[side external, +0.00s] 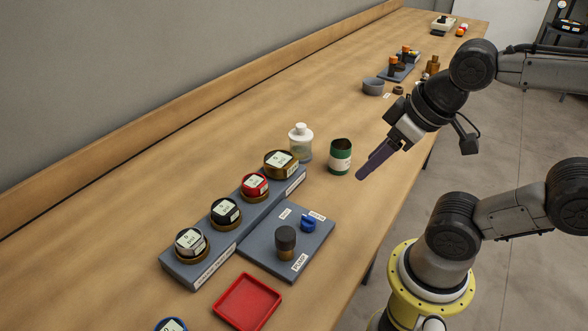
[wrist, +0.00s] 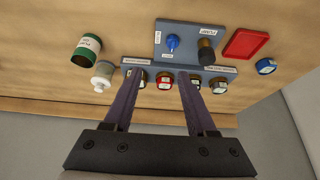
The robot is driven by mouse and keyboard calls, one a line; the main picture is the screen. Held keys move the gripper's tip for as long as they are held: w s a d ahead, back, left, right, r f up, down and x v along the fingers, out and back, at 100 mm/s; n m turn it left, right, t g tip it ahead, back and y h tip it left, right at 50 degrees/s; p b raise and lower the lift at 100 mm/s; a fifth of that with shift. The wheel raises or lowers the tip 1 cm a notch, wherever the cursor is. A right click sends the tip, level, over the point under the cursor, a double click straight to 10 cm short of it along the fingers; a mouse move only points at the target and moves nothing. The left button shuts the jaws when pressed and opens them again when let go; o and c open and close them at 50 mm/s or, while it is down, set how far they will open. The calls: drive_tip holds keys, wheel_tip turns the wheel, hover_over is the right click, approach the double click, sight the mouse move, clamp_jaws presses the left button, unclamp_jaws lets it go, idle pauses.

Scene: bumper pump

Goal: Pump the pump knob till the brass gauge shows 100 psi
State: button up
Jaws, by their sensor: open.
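The pump knob (side external: 285,238), black on a brass-coloured stem, stands upright on a grey panel (side external: 262,258) by a "PUMP" label. It also shows in the wrist view (wrist: 206,54). The brass gauge (side external: 281,164) sits at the far end of a row of round gauges on a grey strip; its reading is too small to make out. In the wrist view a finger partly covers it. My gripper (side external: 362,175) is open and empty, in the air right of the panel and beyond it, apart from the knob. Its two fingers show spread in the wrist view (wrist: 159,78).
A blue knob (side external: 308,224) shares the panel. Red (side external: 255,186), black (side external: 226,212) and silver (side external: 190,242) gauges share the strip. A red tray (side external: 247,302) lies in front. A white bottle (side external: 301,142) and green can (side external: 340,156) stand behind.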

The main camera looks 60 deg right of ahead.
clamp_jaws()
idle(1.4)
